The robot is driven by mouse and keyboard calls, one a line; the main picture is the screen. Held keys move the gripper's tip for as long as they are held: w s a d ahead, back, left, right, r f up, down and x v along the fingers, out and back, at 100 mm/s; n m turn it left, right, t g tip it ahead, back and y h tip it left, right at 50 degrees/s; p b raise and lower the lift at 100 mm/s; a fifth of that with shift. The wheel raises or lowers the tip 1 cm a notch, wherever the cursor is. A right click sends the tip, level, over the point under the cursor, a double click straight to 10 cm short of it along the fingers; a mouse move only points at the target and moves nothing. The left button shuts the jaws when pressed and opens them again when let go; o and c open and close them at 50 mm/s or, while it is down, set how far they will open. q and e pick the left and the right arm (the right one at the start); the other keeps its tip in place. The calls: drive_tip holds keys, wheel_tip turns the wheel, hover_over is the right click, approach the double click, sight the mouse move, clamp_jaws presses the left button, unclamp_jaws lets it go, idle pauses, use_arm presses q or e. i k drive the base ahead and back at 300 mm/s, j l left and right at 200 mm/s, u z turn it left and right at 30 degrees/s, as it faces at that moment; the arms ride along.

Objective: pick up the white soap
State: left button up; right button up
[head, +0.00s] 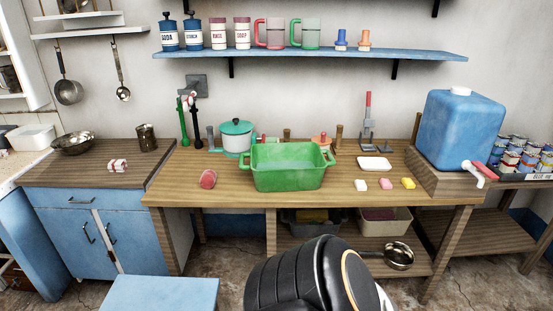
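The white soap (361,185) is a small block lying on the wooden worktop near its front edge, right of the green basin (288,180). A pink bar (385,184) and a yellow bar (408,183) lie in a row to its right, apart from it. A flat white dish (375,163) lies just behind. Nothing covers the soap. A black rounded part of my own arm stands at the bottom centre, below and in front of the worktop. The fingers of neither gripper show.
A ribbed red round object (208,179) lies left of the basin. A blue water container (460,130) with a tap stands on a raised stand at the right. A metal pan (398,256) sits on the lower shelf. The worktop around the bars is mostly clear.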

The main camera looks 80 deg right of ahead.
sight(361, 185)
drive_tip(key=z, duration=3.4)
